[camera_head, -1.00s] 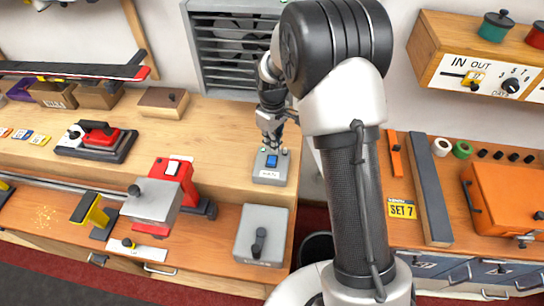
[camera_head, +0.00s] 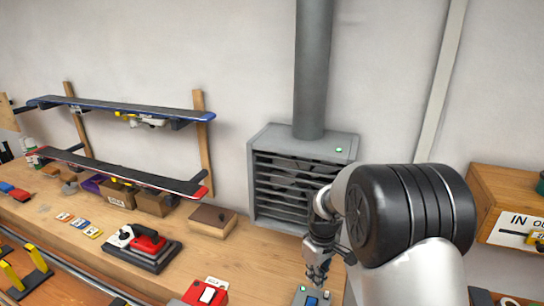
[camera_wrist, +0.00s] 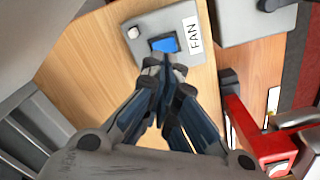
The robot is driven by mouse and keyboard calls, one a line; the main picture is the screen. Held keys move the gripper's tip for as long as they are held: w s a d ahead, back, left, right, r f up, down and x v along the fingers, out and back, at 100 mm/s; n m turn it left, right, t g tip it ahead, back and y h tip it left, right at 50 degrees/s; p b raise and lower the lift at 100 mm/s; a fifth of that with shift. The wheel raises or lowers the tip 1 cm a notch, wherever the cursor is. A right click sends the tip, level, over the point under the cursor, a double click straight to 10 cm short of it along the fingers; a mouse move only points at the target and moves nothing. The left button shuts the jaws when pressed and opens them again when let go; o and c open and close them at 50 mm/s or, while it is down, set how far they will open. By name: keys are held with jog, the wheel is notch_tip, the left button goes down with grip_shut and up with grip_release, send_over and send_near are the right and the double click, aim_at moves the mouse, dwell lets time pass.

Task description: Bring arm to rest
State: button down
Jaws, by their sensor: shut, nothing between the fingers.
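My gripper (camera_head: 318,275) is at the lower right in the head view, over the right end of the wooden bench (camera_head: 245,262). In the wrist view my gripper (camera_wrist: 168,65) is shut and empty, with its fingertips close together. They overlap the lower edge of a grey switch box with a blue button (camera_wrist: 164,44) and a label reading FAN. I cannot tell whether the fingertips touch the box. The box (camera_head: 311,299) is cut off by the bottom edge in the head view. My arm covers part of the wall behind it.
A grey louvred fan unit (camera_head: 285,185) with a lit green lamp (camera_head: 339,149) stands close behind my gripper. A red and black iron (camera_head: 142,246) and a wooden block (camera_head: 213,221) sit on the bench. A wooden cabinet (camera_head: 490,190) is at right.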

jog(key=s+r+m+t+b, duration=0.2)
jog(key=s+r+m+b, duration=0.1)
jog(key=s+r, duration=0.95)
jog(key=s+m+t+b, duration=0.2)
jog(key=s+m+b, duration=0.1)
jog(key=s, duration=1.4)
jog(key=shift+r+m, duration=0.4)
jog(key=shift+m, duration=0.2)
jog(key=shift+d, duration=0.15)
